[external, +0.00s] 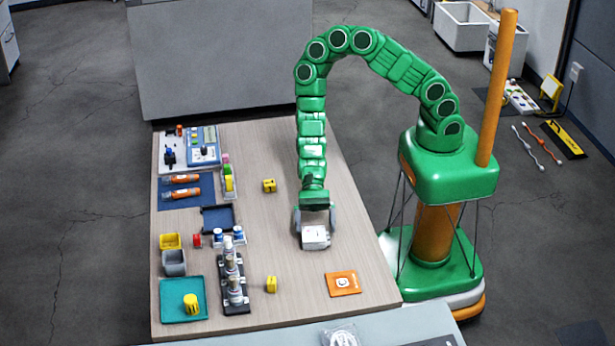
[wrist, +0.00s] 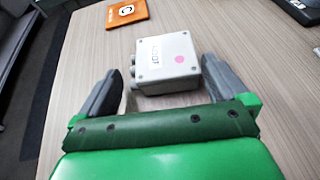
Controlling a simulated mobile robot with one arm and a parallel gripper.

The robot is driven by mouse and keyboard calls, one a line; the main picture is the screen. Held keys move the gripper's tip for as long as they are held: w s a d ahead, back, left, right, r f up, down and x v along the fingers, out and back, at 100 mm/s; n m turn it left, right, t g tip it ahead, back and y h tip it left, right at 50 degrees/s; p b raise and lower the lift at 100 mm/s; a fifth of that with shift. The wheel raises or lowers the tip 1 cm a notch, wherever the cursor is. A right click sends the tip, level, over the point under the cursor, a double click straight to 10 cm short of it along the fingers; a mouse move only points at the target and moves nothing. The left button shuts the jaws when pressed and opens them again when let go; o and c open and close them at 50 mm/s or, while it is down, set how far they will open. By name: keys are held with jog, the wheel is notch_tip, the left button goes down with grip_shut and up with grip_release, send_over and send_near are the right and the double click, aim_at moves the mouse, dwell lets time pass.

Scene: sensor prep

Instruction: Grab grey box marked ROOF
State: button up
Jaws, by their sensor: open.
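The grey box (external: 315,238) stands on the wooden table below my gripper in the external view. My gripper (wrist: 166,92) is open, with one dark finger to the left and one to the right of the box's near end. In the external view my gripper (external: 315,222) points down over the box. The fingers look apart from the box in the wrist view; the box is not held.
An orange card (external: 343,284) lies on the table nearer the front. Two small yellow blocks, one behind (external: 269,185) and one in front (external: 271,285), stand left of the box. A black rack (external: 235,290) with bottles stands farther left. The table around the box is clear.

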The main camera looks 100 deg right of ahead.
aim_at(315, 230)
jog(key=shift+x, duration=2.15)
jog(key=shift+w+r, duration=0.1)
jog(key=shift+c, duration=0.2)
jog(key=c, duration=0.7)
